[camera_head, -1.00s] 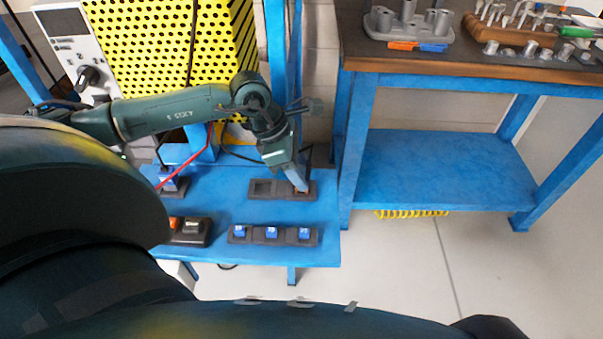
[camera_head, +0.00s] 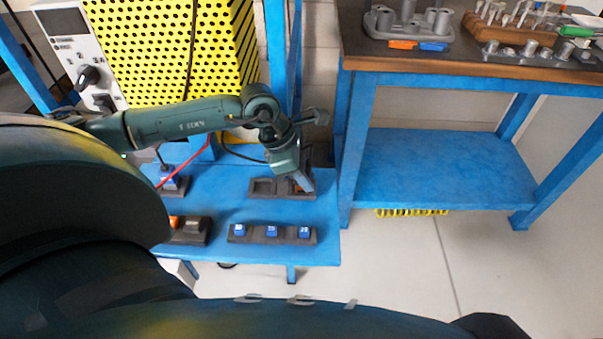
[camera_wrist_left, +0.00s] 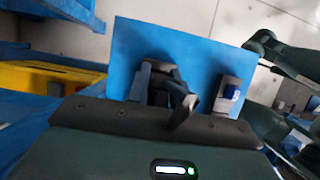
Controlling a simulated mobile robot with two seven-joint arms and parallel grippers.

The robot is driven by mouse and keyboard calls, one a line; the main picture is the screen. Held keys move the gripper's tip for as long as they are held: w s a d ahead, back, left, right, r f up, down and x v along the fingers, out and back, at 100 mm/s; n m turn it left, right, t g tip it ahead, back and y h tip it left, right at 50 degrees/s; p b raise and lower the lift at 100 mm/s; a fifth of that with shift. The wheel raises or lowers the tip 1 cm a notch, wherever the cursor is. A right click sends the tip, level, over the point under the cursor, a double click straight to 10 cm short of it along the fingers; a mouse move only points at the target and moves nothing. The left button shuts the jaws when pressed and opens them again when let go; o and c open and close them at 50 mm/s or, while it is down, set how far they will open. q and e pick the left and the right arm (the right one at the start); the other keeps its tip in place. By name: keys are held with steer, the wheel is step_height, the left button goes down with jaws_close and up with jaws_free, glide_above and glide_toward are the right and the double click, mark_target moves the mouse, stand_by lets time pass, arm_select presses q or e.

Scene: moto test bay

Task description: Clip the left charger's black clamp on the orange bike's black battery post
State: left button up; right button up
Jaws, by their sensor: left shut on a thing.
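My left gripper (camera_head: 303,184) is at the right end of a dark two-pocket holder (camera_head: 262,197) on the blue shelf. It is shut on a small dark thing that looks like the black clamp (camera_wrist_left: 182,100), seen tilted between the fingers in the left wrist view. A black cable (camera_head: 238,155) runs toward this gripper. Whether the clamp is clear of the holder I cannot tell. A red cable (camera_head: 185,168) runs down to the shelf's left side. The orange bike and its battery post are not in view. My right gripper is not in view.
A dark tray with several blue blocks (camera_head: 271,231) lies near the shelf's front edge. Another dark tray (camera_head: 193,232) is left of it. A yellow perforated panel (camera_head: 165,60) stands behind. A workbench (camera_head: 450,70) with tools stands at right, above a clear blue lower shelf (camera_head: 430,175).

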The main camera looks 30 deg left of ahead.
arm_select(q)
steer(key=shift+c, duration=1.1)
step_height(320, 180, up, 10)
steer(key=shift+r, duration=0.1)
